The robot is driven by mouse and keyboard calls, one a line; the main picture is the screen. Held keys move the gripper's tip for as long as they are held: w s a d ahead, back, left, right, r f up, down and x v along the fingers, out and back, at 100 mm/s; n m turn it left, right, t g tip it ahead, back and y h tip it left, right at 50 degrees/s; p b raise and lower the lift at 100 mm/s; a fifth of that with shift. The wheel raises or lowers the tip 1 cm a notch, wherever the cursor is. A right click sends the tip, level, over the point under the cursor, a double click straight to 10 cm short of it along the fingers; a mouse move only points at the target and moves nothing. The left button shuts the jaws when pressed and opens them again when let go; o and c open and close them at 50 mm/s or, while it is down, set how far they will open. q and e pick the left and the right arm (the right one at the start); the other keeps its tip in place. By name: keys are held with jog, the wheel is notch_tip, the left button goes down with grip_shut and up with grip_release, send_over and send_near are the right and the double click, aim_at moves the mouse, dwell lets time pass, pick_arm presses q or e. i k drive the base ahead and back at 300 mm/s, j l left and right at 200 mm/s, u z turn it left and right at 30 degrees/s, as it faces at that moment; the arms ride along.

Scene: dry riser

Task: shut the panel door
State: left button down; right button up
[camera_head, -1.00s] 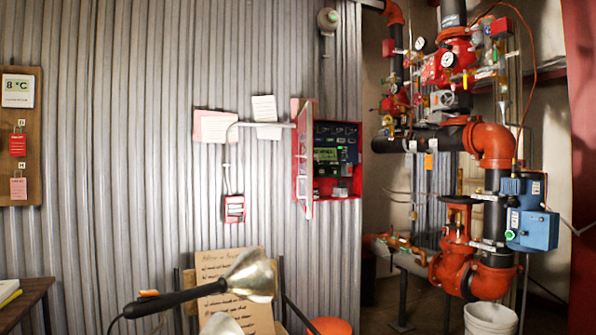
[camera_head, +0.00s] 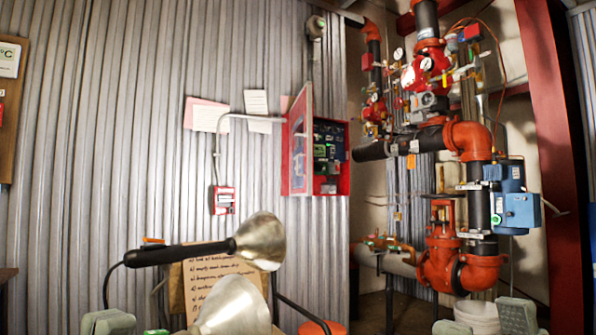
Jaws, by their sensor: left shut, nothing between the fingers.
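The panel door (camera_head: 297,145) is a red-framed door on the left side of a red wall cabinet (camera_head: 331,187). It stands open, swung out from the cabinet. The cabinet's dark interior, with a small lit screen and modules, shows to its right. My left gripper (camera_head: 137,325) shows only as grey-green fingertips at the bottom left edge, close together and empty. My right gripper (camera_head: 484,322) shows as two fingertips at the bottom right edge, with a gap between them. Both are low in the picture and well apart from the door; the rest of each gripper is out of frame.
Red and black riser pipes (camera_head: 481,215) and a white bucket (camera_head: 478,312) stand to the right. A red call box (camera_head: 223,200) hangs left of the cabinet.

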aim_at(300, 159)
jog(key=i, duration=0.2)
jog(key=i+l+u, duration=0.25)
jog(key=l, duration=0.35)
jog(key=i+l+u, duration=0.25)
jog(key=l, duration=0.35)
jog(key=l+u, duration=0.25)
jog(key=l, duration=0.35)
jog(key=l+u, duration=0.25)
jog(key=l, duration=0.45)
